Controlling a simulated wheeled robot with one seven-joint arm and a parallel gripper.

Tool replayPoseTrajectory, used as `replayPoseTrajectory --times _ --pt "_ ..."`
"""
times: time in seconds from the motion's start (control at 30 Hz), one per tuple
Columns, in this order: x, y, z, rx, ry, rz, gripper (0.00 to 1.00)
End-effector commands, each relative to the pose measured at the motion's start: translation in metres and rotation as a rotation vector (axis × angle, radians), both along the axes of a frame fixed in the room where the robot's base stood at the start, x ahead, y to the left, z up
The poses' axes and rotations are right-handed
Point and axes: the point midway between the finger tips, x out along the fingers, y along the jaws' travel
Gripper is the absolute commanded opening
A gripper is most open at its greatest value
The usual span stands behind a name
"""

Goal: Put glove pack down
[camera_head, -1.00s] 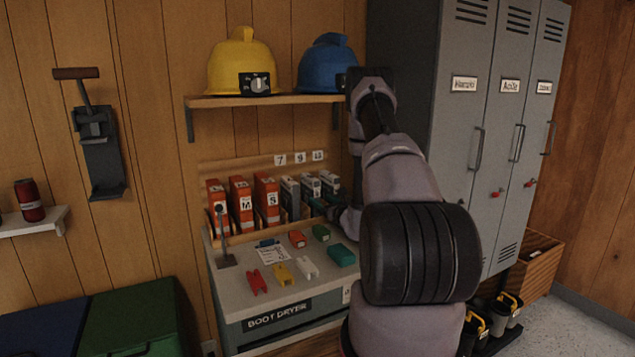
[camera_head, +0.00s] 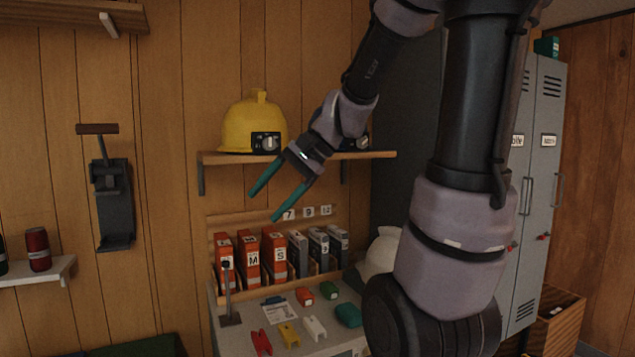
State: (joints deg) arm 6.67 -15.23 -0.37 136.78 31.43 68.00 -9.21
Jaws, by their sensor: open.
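My gripper (camera_head: 264,207) is open and empty, its two teal fingers spread and pointing down-left in front of the plank wall, just below the shelf. It is above the row of packs and touches none of them. Three orange packs, the middle one marked M (camera_head: 248,258) and the right one marked S (camera_head: 274,252), stand upright on the bench. Three grey packs (camera_head: 319,248) stand upright to their right, below the number tags (camera_head: 308,211). I cannot tell which pack is the glove pack of the task.
The shelf (camera_head: 215,159) holds a yellow helmet (camera_head: 250,120); my arm hides most of what is beside it. Lockers (camera_head: 540,190) stand right.

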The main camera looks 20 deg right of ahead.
Motion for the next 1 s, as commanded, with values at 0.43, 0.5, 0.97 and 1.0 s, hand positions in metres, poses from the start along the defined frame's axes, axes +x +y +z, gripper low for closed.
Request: replayPoseTrajectory --times 0.43,0.5,0.97,1.0 --pt "-0.077 -0.065 0.038 -0.615 -0.458 0.159 0.73" --pt "-0.079 -0.068 0.041 -0.638 -0.477 0.161 0.73" --pt "-0.079 -0.069 0.041 -0.647 -0.482 0.163 0.73" --pt "-0.079 -0.069 0.041 -0.647 -0.482 0.163 0.73"
